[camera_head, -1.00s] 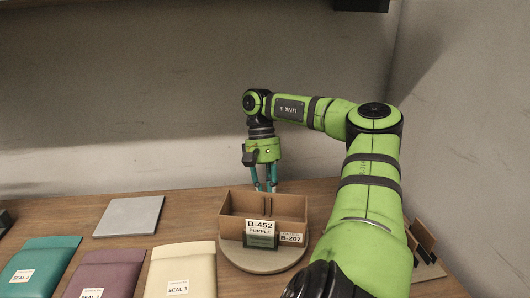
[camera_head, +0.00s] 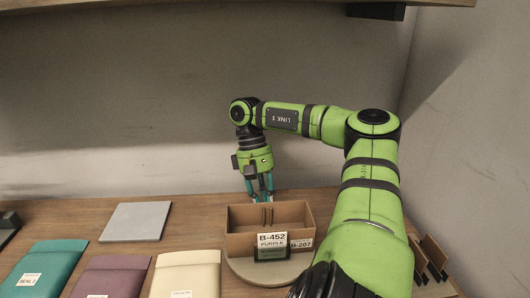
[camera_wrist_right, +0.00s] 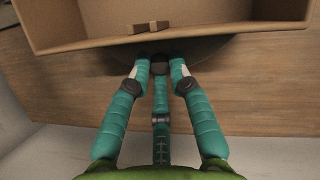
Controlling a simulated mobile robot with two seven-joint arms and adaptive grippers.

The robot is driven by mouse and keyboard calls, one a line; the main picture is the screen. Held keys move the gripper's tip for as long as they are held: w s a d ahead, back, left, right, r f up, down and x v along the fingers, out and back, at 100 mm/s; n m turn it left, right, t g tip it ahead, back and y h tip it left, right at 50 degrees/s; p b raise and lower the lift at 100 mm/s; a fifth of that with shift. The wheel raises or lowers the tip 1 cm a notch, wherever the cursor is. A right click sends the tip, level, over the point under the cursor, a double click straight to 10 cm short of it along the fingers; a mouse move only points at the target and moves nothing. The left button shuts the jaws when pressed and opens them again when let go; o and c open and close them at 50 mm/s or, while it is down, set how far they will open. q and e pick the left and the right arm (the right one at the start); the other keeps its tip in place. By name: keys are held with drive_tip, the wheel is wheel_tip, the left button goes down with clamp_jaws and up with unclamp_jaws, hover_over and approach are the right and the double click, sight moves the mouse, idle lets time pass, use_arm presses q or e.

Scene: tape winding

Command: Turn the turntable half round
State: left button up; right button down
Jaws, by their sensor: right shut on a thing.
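The round grey turntable (camera_head: 262,273) lies on the wooden table, and an open brown box (camera_head: 240,242) stands on it. The box front bears labels reading B-452 PURPLE (camera_head: 272,242) and B-207 (camera_head: 302,243). My right gripper (camera_head: 260,197) points down behind the box. In the right wrist view its teal fingers (camera_wrist_right: 159,68) are drawn together at the dark turntable edge (camera_wrist_right: 200,53), just outside the box wall. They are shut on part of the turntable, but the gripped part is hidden. My left gripper is not in view.
A grey square plate (camera_head: 136,221) lies at left. Teal (camera_head: 45,268), purple (camera_head: 112,275) and cream (camera_head: 187,272) pouches lie along the front. Brown upright pieces (camera_head: 432,256) stand at right beside my arm. A wall is behind, and a shelf (camera_head: 300,3) is overhead.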

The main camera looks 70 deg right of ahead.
idle(0.3)
drive_tip(key=c, duration=1.1)
unclamp_jaws()
drive_tip(key=shift+c, duration=0.2)
drive_tip(key=shift+a, duration=0.1)
drive_tip(key=shift+v, duration=1.25)
drive_tip(key=v, duration=0.9)
drive_tip(key=shift+r, duration=0.25)
drive_tip(key=shift+w, duration=0.15)
